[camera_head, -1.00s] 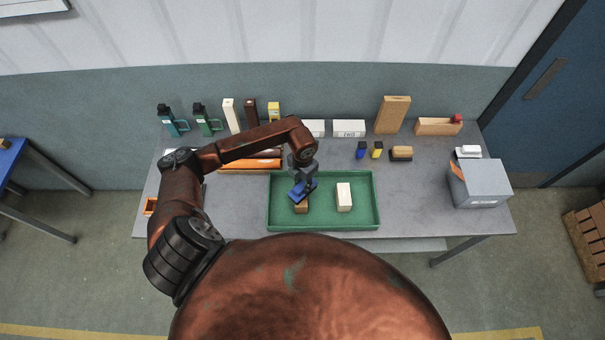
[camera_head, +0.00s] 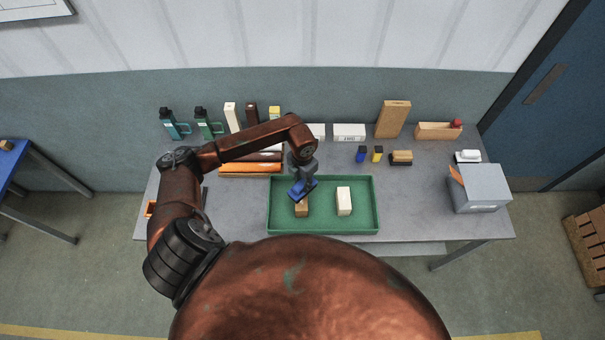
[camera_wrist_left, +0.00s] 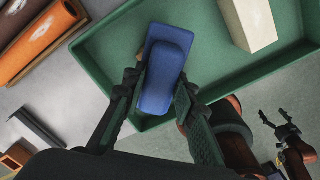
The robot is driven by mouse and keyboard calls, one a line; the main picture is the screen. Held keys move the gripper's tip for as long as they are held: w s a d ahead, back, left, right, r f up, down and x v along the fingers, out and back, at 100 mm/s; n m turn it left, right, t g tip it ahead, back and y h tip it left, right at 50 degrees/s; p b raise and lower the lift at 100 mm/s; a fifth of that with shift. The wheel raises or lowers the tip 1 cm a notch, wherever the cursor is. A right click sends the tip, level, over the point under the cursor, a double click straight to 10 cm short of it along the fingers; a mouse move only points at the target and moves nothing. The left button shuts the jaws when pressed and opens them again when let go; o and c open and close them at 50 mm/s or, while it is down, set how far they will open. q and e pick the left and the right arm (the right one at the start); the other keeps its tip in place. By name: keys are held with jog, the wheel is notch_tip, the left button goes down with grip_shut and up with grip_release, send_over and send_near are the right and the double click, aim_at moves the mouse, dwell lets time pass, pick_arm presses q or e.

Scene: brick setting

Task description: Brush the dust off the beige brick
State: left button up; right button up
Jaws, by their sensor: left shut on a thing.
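My left gripper (camera_head: 302,184) is shut on a blue brush (camera_wrist_left: 166,72) with a rounded block-like body. The brush is over the left part of a green tray (camera_head: 322,232). A tan-orange brick (camera_head: 302,210) lies in the tray just below the brush in the head view, partly covered by it; I cannot tell whether they touch. A pale beige brick (camera_head: 344,201) lies in the right half of the tray, apart from the brush; it also shows in the wrist view (camera_wrist_left: 250,22). My right gripper (camera_wrist_left: 274,122) shows only at the wrist view's right edge, fingers apart and empty.
Orange and brown bars (camera_head: 250,168) lie left of the tray. Behind stand bottles (camera_head: 205,124), tall blocks and white boxes (camera_head: 349,132). Small blue and yellow items and a tan brush (camera_head: 401,157) lie behind right. A grey bin (camera_head: 482,187) is far right; table between is clear.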

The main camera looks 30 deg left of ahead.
pick_arm(q)
jog(key=shift+s+a+r+p, duration=0.2)
jog(key=shift+r+p, duration=0.15)
jog(key=shift+r, duration=0.3)
jog(key=shift+s+a+r+p, duration=0.15)
jog(key=shift+r+p, duration=0.15)
jog(key=shift+r, duration=0.3)
jog(key=shift+d+r, duration=0.1)
jog(key=shift+r, duration=0.25)
jog(key=shift+r+p, duration=0.35)
jog(key=shift+r, duration=0.05)
jog(key=shift+r+p, duration=0.4)
jog(key=shift+r, duration=0.4)
pick_arm(e)
jog(key=r, duration=0.2)
jog(key=s+r, duration=0.1)
jog(key=shift+d, duration=0.25)
